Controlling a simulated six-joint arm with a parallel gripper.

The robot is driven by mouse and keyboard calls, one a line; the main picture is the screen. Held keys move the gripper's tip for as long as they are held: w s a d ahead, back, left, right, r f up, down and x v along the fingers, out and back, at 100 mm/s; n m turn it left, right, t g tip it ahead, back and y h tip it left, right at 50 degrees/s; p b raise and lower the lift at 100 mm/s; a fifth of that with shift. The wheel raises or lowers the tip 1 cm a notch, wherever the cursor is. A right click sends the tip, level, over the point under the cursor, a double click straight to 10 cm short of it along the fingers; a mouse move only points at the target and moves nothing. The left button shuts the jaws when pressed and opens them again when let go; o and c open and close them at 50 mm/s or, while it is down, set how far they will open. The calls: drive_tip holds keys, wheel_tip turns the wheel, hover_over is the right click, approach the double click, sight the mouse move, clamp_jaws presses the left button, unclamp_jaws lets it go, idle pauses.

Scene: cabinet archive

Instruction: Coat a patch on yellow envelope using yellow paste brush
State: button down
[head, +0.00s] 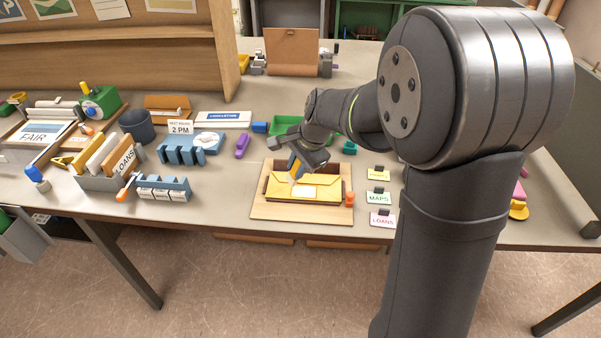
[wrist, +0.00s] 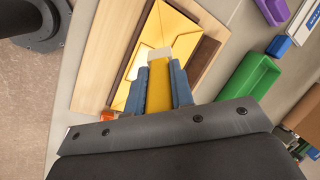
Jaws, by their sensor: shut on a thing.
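The yellow envelope (head: 314,191) lies in a dark-framed holder on a light wooden board (head: 270,211). It also shows in the wrist view (wrist: 171,26), with a pale patch on it. I cannot tell whether the tip touches the paper. In the head view the gripper partly hides the brush.
An orange block (head: 349,199) sits at the board's right edge. Cards marked MAPS (head: 378,198) and LOANS (head: 382,218) stand to the right. A green tray (head: 287,127) is behind, a purple item (head: 242,145) to the left. Blue racks (head: 163,188) stand farther left.

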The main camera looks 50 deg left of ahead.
drive_tip(key=shift+r, duration=2.6)
